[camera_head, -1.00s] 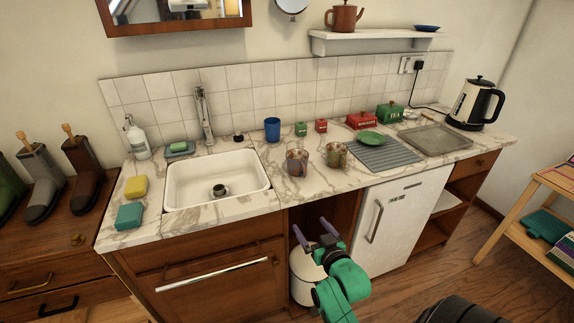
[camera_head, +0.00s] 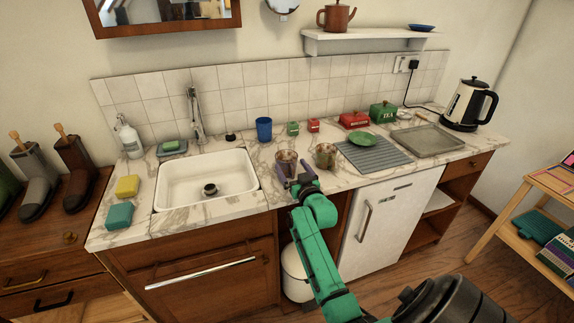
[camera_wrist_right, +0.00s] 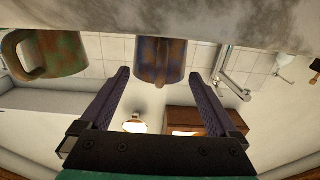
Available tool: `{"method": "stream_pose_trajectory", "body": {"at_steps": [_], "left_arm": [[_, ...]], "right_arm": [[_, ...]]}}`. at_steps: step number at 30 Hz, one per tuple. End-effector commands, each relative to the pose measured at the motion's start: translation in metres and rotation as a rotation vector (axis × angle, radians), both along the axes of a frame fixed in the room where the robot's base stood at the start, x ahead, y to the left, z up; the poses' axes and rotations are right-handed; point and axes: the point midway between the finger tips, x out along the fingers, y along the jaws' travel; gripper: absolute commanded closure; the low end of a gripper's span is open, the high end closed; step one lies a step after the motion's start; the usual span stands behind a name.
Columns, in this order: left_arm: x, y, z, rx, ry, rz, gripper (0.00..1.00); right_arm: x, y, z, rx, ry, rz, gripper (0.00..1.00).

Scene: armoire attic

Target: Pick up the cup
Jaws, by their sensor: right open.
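A brown and blue speckled mug (camera_head: 286,162) stands on the marble counter to the right of the sink, near the front edge. A brown and green mug (camera_head: 325,157) stands just right of it. My right gripper (camera_head: 295,172) is open at the counter edge, right by the brown and blue mug, and partly covers it. The right wrist view, turned upside down, shows this mug (camera_wrist_right: 161,60) centred ahead between the two spread fingers, with the green mug (camera_wrist_right: 52,55) to the left. Contact cannot be told. A plain blue cup (camera_head: 264,129) stands farther back. My left gripper is out of view.
The white sink (camera_head: 207,179) is on the left. Small boxes and tins (camera_head: 354,120) line the back. A kettle (camera_head: 469,105) stands at the far right.

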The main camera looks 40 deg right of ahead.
Motion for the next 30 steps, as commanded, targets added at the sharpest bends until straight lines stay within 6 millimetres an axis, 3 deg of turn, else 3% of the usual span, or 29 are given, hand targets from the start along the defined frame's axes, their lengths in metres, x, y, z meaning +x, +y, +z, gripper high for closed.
{"method": "stream_pose_trajectory", "body": {"at_steps": [6, 7, 12, 14, 15, 30], "left_arm": [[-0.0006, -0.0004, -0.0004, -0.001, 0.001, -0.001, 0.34], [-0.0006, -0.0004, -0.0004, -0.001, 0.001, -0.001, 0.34], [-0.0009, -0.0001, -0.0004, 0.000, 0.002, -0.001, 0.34], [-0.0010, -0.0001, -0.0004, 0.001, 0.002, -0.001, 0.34], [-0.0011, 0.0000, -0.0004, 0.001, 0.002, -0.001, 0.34], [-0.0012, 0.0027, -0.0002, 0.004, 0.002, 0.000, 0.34]], "right_arm": [[0.0032, -0.0014, -0.0005, -0.001, 0.000, 0.000, 0.04], [0.0032, -0.0013, -0.0006, -0.001, 0.000, 0.000, 0.08], [0.0030, -0.0011, -0.0007, -0.001, 0.000, 0.000, 0.73], [0.0030, -0.0011, -0.0007, -0.001, 0.000, 0.000, 0.96], [0.0029, -0.0011, -0.0007, -0.001, 0.000, 0.000, 1.00], [0.0028, -0.0010, -0.0012, 0.000, 0.001, 0.000, 1.00]]}}
